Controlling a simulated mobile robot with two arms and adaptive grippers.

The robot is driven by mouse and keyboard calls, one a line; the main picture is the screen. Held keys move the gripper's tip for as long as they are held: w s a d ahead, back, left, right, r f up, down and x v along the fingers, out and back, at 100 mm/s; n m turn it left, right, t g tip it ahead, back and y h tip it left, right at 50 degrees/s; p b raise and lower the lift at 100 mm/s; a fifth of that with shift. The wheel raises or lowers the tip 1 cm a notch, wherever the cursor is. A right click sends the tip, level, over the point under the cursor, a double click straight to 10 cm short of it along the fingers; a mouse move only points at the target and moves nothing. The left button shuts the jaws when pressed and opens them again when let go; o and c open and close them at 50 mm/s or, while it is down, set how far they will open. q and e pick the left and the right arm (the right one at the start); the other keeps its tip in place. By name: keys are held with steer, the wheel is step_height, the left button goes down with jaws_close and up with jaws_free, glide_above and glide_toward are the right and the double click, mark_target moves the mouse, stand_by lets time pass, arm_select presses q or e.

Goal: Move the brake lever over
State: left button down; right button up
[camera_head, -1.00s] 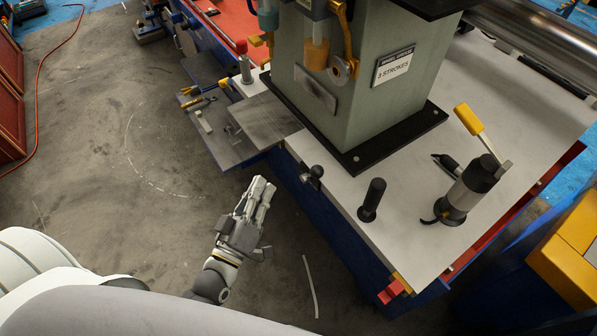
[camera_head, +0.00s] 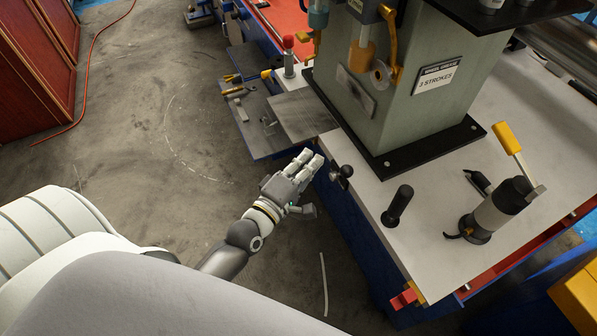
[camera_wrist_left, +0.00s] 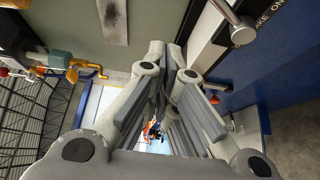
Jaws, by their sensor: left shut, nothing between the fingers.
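My left gripper (camera_head: 311,160) is shut and empty in the head view, low beside the bench's front edge. Just right of its fingertips is a lever with a black knob (camera_head: 345,172), which I take to be the brake lever; a small gap seems to separate them. In the left wrist view the fingers (camera_wrist_left: 168,62) are close together, and a metal lever (camera_wrist_left: 234,20) shows at upper right beside a partly cut-off label ending in "KE ON" (camera_wrist_left: 268,12). My right gripper is not in view.
The pale bench top (camera_head: 420,240) carries a green column (camera_head: 410,95), a black upright grip (camera_head: 397,206) and a yellow-handled pump (camera_head: 495,212). A grey shelf (camera_head: 250,120) with tools juts out beyond the gripper. The floor (camera_head: 160,140) at left is clear.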

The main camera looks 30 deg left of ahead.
mark_target(341, 173)
arm_select(q)
steer(key=d, duration=0.2)
steer(key=d+p, duration=0.1)
steer(key=d, duration=0.1)
steer(key=shift+w, duration=0.4)
steer(key=shift+s+d+f+m+t+b, duration=0.2)
steer(key=shift+s+d+m+t+b, duration=0.25)
steer(key=shift+d+m, duration=0.35)
